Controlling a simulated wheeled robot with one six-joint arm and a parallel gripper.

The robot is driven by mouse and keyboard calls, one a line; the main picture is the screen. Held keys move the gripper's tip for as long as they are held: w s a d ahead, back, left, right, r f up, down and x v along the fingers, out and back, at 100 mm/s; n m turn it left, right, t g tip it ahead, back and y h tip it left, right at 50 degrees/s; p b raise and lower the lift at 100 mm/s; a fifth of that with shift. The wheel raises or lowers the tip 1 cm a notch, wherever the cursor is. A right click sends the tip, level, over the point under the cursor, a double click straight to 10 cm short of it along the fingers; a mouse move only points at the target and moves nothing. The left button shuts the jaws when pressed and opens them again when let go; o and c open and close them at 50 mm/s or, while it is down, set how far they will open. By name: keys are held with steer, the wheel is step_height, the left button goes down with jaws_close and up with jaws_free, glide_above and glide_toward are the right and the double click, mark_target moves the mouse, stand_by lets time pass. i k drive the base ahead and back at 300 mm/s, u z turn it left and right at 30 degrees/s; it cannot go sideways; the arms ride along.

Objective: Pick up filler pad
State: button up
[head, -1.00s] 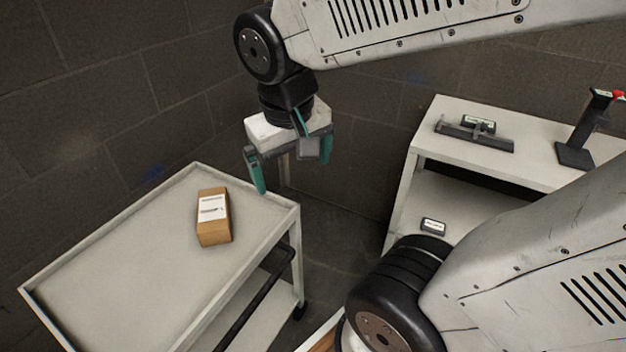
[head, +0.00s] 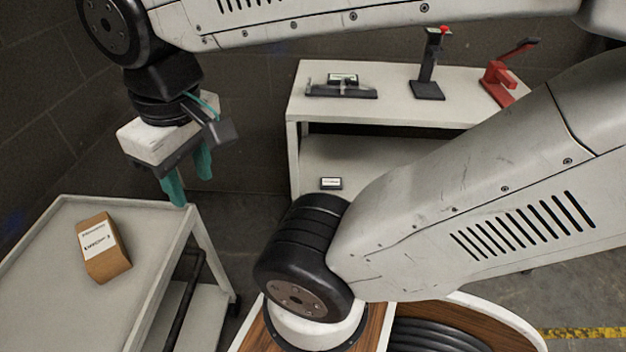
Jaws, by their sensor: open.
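My gripper (head: 190,188) hangs in the air with its teal fingers pointing down, near the right corner of a grey cart. It is open and I see nothing between its fingers. A brown block (head: 108,264) with a white label lies on the cart's top, to the left of my gripper and apart from it. The label is too small to read, so I cannot tell whether this is the filler pad. A small dark item (head: 331,183) with a pale label sits on the lower shelf of the bench behind.
The cart (head: 40,285) has a low raised rim and is otherwise clear on top. A grey bench (head: 400,108) at the back holds a dark clamp-like fixture (head: 341,91), a black stand (head: 428,88) and a red tool (head: 503,84). A dark wall stands behind the cart.

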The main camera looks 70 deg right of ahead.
mark_target(326, 183)
steer(key=z, duration=1.45)
steer(key=k, duration=0.15)
steer(key=z, duration=0.45)
